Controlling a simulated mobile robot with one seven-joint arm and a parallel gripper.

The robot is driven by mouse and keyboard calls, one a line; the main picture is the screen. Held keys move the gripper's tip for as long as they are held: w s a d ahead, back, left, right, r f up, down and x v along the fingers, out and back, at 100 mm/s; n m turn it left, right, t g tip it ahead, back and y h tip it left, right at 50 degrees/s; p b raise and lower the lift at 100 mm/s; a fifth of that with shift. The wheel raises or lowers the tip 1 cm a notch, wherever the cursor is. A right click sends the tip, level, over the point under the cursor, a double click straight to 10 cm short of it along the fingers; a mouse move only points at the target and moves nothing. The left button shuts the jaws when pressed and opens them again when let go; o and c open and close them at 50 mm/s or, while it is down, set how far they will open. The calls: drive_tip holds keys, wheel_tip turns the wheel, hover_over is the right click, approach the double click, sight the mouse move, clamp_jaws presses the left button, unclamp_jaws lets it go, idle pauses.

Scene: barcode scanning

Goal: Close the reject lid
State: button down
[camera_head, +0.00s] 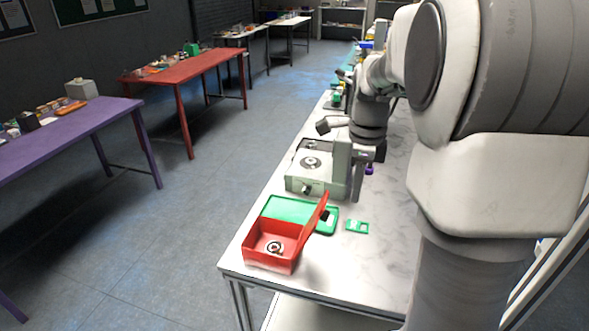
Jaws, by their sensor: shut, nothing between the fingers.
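A red box (262,256), which looks like the reject bin, sits near the table's front left corner. Its red lid (315,221) stands open, tilted up along the box's right side. A round black-and-white item (274,247) lies inside. My gripper (357,194) is shut and empty, pointing down beyond and to the right of the lid, apart from it. It is beside the pale green machine, and its fingertips are small and partly hard to make out.
The pale green machine (306,179) with a round plate stands behind the box. A green tray (286,210) lies between them, partly hidden by the lid. A small green piece (357,226) lies on the white marbled table (374,266), which is clear at front right.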

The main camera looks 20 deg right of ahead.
sight(316, 225)
wheel_tip(316, 225, down, 10)
drive_tip(key=r, duration=0.1)
drive_tip(key=w+a, duration=0.2)
drive_tip(key=a, duration=0.1)
drive_tip(key=shift+w+r+p, duration=0.35)
drive_tip(key=shift+p, duration=0.05)
drive_tip(key=shift+r, duration=0.1)
